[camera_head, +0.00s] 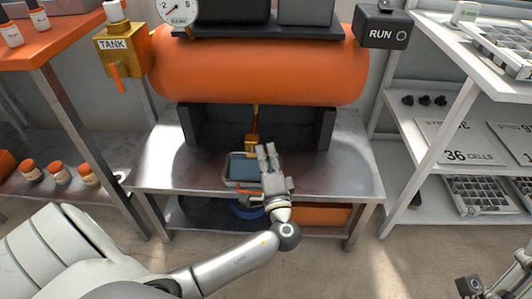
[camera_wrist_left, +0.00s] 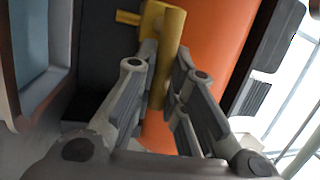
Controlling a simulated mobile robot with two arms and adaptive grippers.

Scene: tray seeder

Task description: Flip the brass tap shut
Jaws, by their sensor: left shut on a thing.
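The brass tap (camera_head: 252,143) hangs under the orange tank (camera_head: 260,75), above a shallow tray with a blue-grey inside (camera_head: 232,170). In the left wrist view, the tap's yellow brass body (camera_wrist_left: 168,40) stands between and just beyond the fingertips. My left gripper (camera_head: 267,152) reaches up to the tap from the front, and in the wrist view its fingers (camera_wrist_left: 160,75) close on the brass part. An orange piece shows beside the gripper at the tray; I cannot tell whether it is the tap's lever. Part of my right gripper (camera_head: 470,287) shows at the bottom right corner.
A second brass valve marked TANK (camera_head: 113,43) with an orange handle is at the tank's left. A gauge (camera_head: 178,11) and a RUN box (camera_head: 381,27) sit above. The metal bench (camera_head: 345,180) is bare to the right. Shelves stand on both sides.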

